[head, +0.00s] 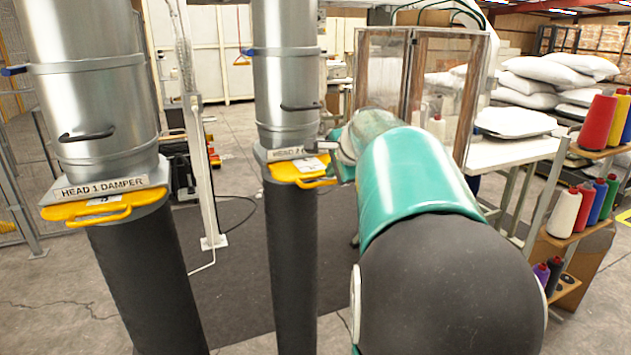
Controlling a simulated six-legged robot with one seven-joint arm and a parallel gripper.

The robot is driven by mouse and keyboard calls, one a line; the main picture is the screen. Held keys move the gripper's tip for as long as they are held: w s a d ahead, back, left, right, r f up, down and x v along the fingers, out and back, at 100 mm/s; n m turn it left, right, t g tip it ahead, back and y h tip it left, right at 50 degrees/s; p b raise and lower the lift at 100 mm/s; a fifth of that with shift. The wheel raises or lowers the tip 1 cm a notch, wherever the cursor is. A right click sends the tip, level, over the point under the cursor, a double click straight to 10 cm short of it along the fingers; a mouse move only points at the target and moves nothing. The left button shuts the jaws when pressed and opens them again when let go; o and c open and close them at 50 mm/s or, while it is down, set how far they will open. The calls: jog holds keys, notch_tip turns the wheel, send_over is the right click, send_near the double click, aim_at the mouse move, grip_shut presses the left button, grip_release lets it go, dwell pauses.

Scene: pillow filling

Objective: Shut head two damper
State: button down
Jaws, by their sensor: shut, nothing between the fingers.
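The head two damper is a yellow slide plate (285,172) with a yellow loop handle (319,184). It sits under a silver pipe (286,75), above a dark hose (292,260). A label reading "HEAD 2" (285,154) is partly covered on its right. My arm reaches forward from the lower right. My gripper (326,149) is at its far end, small and partly hidden, by the right side of the label and above the handle. It is shut and empty. I cannot tell whether it touches the damper, or how far in the plate sits.
The head one damper (95,207), also a yellow plate with a handle, is at the left under a second silver pipe (95,90). A white post (200,150) stands between the pipes. A thread rack (580,215) and a white table (515,147) are at the right.

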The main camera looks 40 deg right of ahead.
aim_at(319, 164)
jog(key=w, duration=0.1)
jog(key=w+d, duration=0.1)
jog(key=w, duration=0.3)
jog(key=shift+w+d, duration=0.25)
jog(key=shift+d, duration=0.05)
jog(key=shift+f, duration=0.1)
jog(key=shift+s+r, duration=0.2)
jog(key=shift+r, duration=0.2)
jog(key=v, duration=0.9)
jog(key=shift+s+a, duration=0.15)
jog(key=shift+s, duration=0.1)
jog(key=s+a+f+n+g+y, duration=0.1)
jog(key=s+a+f+n, duration=0.35)
jog(key=a, duration=0.55)
jog(key=s+a+f+n+g+y, duration=0.1)
jog(key=s+a+f+n, duration=0.4)
jog(key=a, duration=0.5)
jog(key=s+a+f+n+y, duration=0.1)
jog(key=s+a+f+n, duration=0.25)
jog(key=a+n, duration=0.45)
jog(key=s+a+f+n+g, duration=0.1)
jog(key=s+a+f+n, duration=0.2)
jog(key=s+a+f, duration=0.4)
jog(key=shift+s+a+n, duration=0.35)
jog(key=shift+s+a, duration=0.15)
jog(key=shift+s, duration=0.2)
